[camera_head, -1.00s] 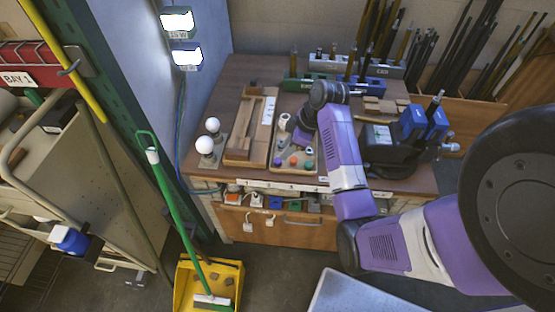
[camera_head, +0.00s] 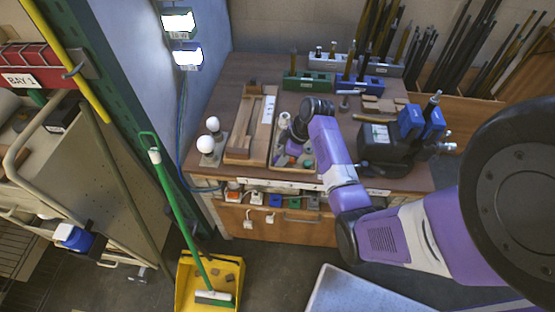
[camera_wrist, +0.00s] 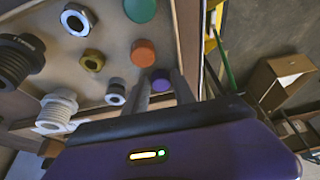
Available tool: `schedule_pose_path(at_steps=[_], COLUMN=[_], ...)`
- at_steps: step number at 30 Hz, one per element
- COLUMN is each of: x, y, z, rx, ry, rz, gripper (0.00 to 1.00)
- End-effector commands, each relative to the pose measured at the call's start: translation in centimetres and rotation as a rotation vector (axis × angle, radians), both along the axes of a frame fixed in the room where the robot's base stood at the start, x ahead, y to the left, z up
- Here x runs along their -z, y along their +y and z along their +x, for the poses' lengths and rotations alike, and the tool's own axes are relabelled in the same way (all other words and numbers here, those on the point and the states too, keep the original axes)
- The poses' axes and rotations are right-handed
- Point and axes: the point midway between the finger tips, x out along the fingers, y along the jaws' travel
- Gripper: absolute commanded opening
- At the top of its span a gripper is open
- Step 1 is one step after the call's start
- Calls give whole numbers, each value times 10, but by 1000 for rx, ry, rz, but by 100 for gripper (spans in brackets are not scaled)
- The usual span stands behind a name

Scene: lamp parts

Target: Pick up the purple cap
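The purple cap (camera_wrist: 160,84) lies in the shallow parts tray, near its edge, in the wrist view. My gripper (camera_wrist: 161,77) is open, with its two grey fingers on either side of the cap. A gap seems to show between the cap and the fingers, but I cannot tell whether they touch or how high the fingertips are. In the head view my gripper (camera_head: 296,152) is over the tray (camera_head: 292,168) on the workbench and hides part of its contents.
An orange cap (camera_wrist: 143,53) lies close to the purple one, with a green cap (camera_wrist: 140,9) farther off. A brass nut (camera_wrist: 92,60), a grey nut (camera_wrist: 77,20) and threaded fittings (camera_wrist: 56,112) share the tray. White bulbs (camera_head: 206,145) stand left of the wooden box (camera_head: 240,128).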

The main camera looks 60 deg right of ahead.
Motion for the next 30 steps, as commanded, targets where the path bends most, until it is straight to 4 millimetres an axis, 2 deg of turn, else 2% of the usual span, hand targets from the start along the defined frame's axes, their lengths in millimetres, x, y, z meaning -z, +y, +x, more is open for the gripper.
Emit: schedule_pose_path(at_steps=[2,7,17,22,26,30], x=[0,0,-2,-11,-29,-61], y=[0,0,0,-1,-1,-1], z=[0,0,0,1,1,1], rx=[0,0,0,0,-1,0], ry=[0,0,0,-2,-4,-4], rz=[0,0,-1,-2,-5,-7], gripper=[31,0,0,0,0,0])
